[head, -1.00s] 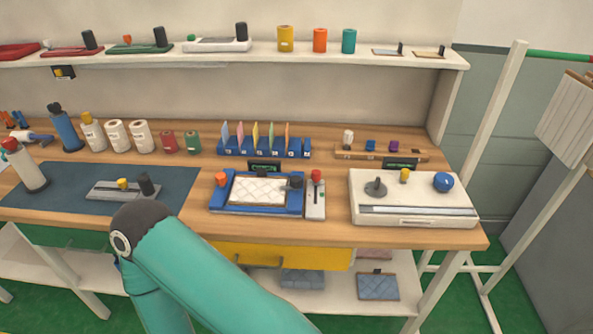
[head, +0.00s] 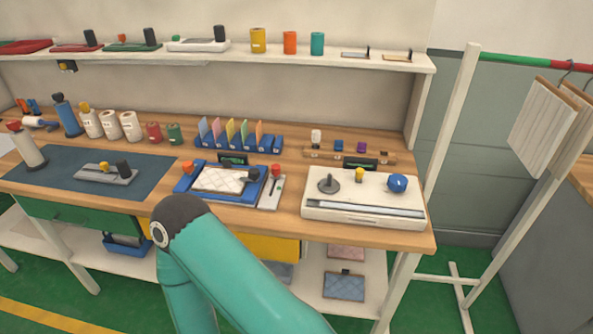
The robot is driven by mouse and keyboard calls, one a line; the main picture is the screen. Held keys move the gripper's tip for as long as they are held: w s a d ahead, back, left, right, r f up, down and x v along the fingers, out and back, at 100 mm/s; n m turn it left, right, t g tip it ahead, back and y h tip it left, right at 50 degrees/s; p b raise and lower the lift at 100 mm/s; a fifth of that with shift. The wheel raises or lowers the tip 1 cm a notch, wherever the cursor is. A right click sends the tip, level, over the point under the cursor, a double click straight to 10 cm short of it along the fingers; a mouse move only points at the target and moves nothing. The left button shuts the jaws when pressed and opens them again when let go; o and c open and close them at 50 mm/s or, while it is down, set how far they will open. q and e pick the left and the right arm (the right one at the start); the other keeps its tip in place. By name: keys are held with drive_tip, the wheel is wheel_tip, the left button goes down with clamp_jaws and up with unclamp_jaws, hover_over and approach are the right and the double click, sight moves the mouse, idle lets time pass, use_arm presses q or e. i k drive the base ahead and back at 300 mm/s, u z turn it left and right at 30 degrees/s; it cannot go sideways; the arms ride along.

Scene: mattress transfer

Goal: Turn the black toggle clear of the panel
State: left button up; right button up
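A white quilted panel (head: 219,179) lies in a blue tray-like fixture (head: 187,192) on the workbench. A black toggle (head: 252,174) stands at the panel's right end and appears to reach over its edge; exact contact is too small to tell. A red-orange knob (head: 188,168) is at the fixture's left back corner. A grey plate with a red-topped lever (head: 275,171) is beside its right end. One teal arm of mine crosses the lower middle, its dark joint just in front of the bench. Neither gripper is in view.
A white device (head: 316,212) with a grey knob, yellow knob and blue ball stands right of the fixture. A blue mat (head: 52,168) with a small grey device lies left. Blue dividers (head: 240,143) stand behind. A white rack post (head: 455,120) rises at right.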

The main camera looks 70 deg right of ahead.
sight(254, 173)
drive_tip(key=z, duration=0.15)
drive_tip(key=k, duration=0.95)
drive_tip(key=z, duration=0.95)
drive_tip(key=i, duration=1)
drive_tip(key=u, duration=0.05)
